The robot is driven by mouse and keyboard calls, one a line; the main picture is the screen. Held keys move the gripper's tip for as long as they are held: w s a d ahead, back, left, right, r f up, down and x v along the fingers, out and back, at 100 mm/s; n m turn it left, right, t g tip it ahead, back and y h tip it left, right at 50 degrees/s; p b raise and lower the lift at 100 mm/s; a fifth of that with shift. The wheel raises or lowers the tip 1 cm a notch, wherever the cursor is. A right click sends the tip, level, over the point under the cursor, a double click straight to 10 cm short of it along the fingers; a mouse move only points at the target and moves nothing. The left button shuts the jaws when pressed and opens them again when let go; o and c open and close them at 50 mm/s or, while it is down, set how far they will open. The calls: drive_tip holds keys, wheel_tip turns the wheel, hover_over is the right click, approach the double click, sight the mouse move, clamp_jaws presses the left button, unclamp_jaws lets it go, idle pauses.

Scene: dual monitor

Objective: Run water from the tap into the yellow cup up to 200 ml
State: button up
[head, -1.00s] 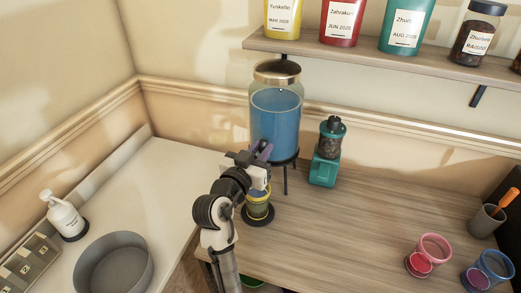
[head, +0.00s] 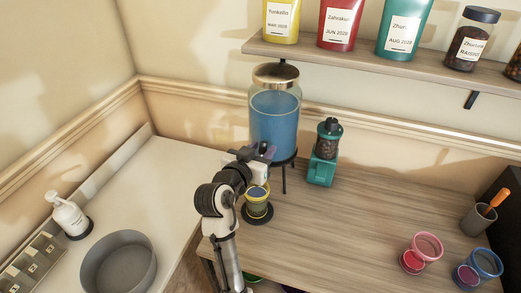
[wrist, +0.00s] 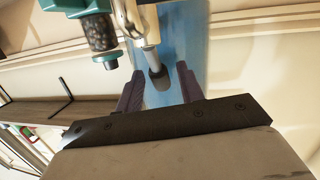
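The yellow cup (head: 257,206) stands upright on a dark round base (head: 268,217) below the glass dispenser (head: 275,128), which holds blue water. The cup's inside looks dark bluish; I cannot read its level or any marks. My gripper (head: 264,152) is at the front of the dispenser, above the cup. In the wrist view my gripper (wrist: 160,82) has its two purple fingers apart, on either side of the tap's dark-tipped lever (wrist: 157,74). I see gaps beside the lever. Whether water is flowing is hidden in both views.
A green grinder (head: 324,153) stands just right of the dispenser. Pink (head: 426,246) and blue (head: 486,264) cups are at the right front, with a grey holder (head: 480,220) behind. A shelf (head: 370,58) with containers hangs above. The wooden counter's middle is clear.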

drive_tip(key=shift+s+a, duration=0.1)
drive_tip(key=shift+s+a, duration=0.15)
drive_tip(key=shift+s, duration=0.1)
drive_tip(key=p+v, duration=0.2)
drive_tip(key=v, duration=1.1)
drive_tip(key=shift+r, duration=0.1)
